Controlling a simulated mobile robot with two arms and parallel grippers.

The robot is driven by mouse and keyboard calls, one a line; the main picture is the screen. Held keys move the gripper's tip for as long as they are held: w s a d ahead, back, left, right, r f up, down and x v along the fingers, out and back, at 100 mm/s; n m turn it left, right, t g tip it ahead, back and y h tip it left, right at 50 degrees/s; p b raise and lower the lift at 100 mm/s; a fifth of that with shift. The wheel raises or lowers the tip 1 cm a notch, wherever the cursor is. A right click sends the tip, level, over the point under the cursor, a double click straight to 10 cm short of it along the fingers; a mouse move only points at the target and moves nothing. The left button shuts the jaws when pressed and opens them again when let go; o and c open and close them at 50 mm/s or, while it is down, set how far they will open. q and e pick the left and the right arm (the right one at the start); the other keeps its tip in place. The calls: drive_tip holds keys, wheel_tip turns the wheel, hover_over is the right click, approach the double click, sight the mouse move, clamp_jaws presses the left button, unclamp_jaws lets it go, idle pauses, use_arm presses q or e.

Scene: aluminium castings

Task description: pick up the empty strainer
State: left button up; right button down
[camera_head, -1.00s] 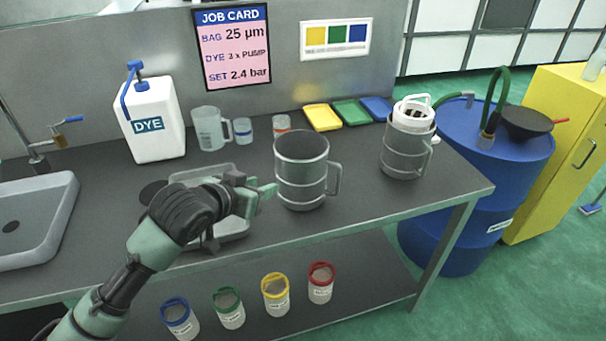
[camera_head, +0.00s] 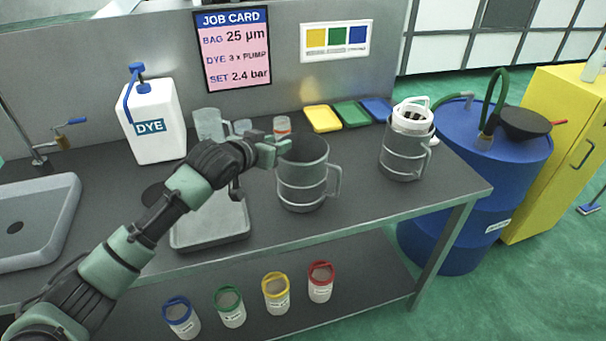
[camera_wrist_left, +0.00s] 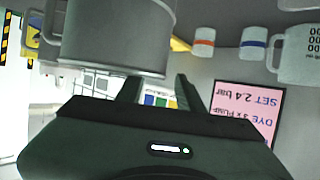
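The empty strainer appears to be the grey metal vessel (camera_head: 303,180) with a side handle, upright at the middle of the bench; little of its inside shows. It also shows large in the left wrist view (camera_wrist_left: 118,40), upside down. A second metal vessel (camera_head: 403,158) to its right holds a white basket (camera_head: 412,118). My left gripper (camera_head: 277,147) is at the near vessel's upper left rim. In the left wrist view its fingers (camera_wrist_left: 156,88) are apart with nothing between them, and the vessel is close by. Contact cannot be told. My right gripper is not in view.
A shallow grey tray (camera_head: 210,230) lies left of the vessel. Behind stand a clear jug (camera_head: 208,124), small cups (camera_head: 282,125) and a white dye container (camera_head: 153,120). Yellow, green and blue trays (camera_head: 351,112) lie at the back. A blue drum (camera_head: 480,150) stands right of the bench.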

use_arm(q)
drive_tip(key=shift+x, duration=1.55)
clamp_jaws()
drive_tip(key=shift+s, duration=0.1)
drive_tip(key=shift+s+f, duration=0.1)
drive_tip(key=shift+f, duration=0.1)
